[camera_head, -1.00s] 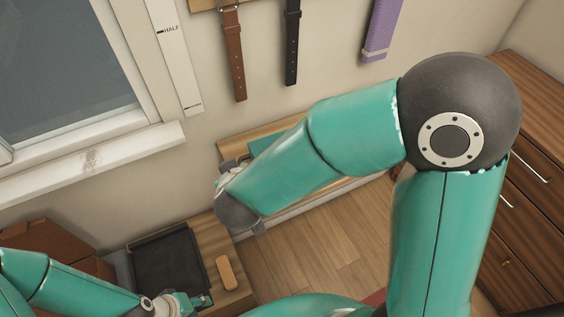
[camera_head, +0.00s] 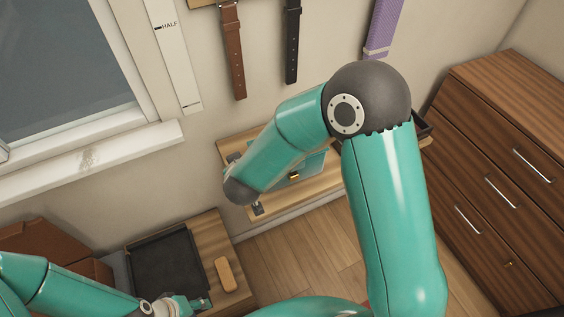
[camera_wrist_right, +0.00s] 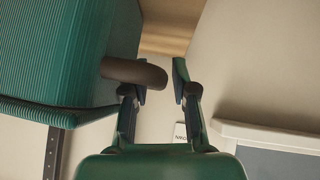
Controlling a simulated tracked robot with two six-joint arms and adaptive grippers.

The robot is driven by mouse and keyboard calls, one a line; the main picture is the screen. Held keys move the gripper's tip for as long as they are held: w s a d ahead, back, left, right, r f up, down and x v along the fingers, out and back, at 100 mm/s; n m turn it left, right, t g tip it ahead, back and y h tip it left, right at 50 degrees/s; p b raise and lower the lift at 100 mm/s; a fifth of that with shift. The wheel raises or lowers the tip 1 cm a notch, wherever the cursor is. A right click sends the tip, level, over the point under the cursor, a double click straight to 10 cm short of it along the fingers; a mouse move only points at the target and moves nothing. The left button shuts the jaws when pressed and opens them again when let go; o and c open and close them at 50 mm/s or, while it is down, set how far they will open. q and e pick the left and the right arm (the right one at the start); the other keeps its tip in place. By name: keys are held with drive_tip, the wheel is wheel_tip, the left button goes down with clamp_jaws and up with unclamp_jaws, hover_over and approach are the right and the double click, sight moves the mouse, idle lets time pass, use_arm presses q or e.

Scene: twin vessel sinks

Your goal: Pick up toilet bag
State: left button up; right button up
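The toilet bag looks to be the teal ribbed bag (camera_wrist_right: 65,50) on the left of the right wrist view, with a rounded brown handle (camera_wrist_right: 134,72). In the head view, a teal surface with a gold clasp (camera_head: 293,176) shows on the wall shelf, partly hidden by my right arm. My right gripper (camera_wrist_right: 164,82) has its fingers apart. The right fingers are hidden in the head view. My left gripper (camera_head: 190,303) is low at the left, small, its opening unclear.
The wooden shelf (camera_head: 322,184) is on the wall. A black tray (camera_head: 165,262) and a tan bar-shaped object (camera_head: 225,274) are on a wooden surface at lower left. A wooden drawer cabinet (camera_head: 500,150) stands at right. Belts (camera_head: 234,55) hang above. Open floor lies between.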

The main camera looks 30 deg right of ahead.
clamp_jaws()
drive_tip(key=shift+r, duration=0.1)
idle(0.4)
